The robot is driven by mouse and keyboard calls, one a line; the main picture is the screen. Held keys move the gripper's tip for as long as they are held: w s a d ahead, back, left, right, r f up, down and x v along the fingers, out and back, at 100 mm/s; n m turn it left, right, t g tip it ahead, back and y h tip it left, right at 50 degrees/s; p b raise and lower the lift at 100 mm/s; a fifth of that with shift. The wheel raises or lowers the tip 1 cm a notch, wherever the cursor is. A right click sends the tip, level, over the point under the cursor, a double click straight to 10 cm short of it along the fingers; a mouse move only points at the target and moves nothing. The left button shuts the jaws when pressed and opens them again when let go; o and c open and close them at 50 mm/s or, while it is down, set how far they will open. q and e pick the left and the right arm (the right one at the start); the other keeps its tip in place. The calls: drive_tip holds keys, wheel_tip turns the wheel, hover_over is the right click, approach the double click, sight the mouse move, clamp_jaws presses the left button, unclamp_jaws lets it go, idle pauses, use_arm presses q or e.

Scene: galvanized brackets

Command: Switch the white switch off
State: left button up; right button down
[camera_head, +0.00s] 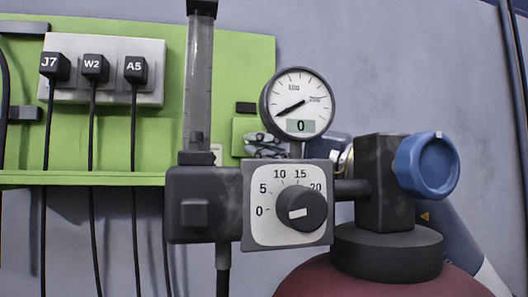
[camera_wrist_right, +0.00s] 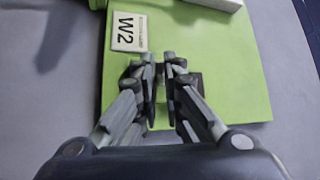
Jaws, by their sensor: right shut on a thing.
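My right gripper (camera_head: 266,143) is at the green panel, partly hidden behind the gauge and regulator in the head view. In the right wrist view its fingers (camera_wrist_right: 164,62) are close together at the panel, over a small dark part (camera_wrist_right: 195,78) that shows mostly behind the fingertips. They are shut on it, but its shape is largely hidden. A white label reading W2 (camera_wrist_right: 129,31) is on the panel beside the fingertips. I cannot make out a clearly white switch body in either view. My left gripper is not in view.
A regulator with a gauge (camera_head: 298,88), knob (camera_head: 301,209) and blue valve (camera_head: 427,165) stands in front on a dark red tank (camera_head: 390,284). At left a white block (camera_head: 151,98) holds black plugs marked J7, W2 and A5, with hanging cables. The green panel (camera_head: 245,60) is behind.

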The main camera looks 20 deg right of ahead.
drive_tip(key=shift+f, duration=0.15)
drive_tip(key=c, duration=1.7)
unclamp_jaws()
drive_tip(key=shift+v, duration=6)
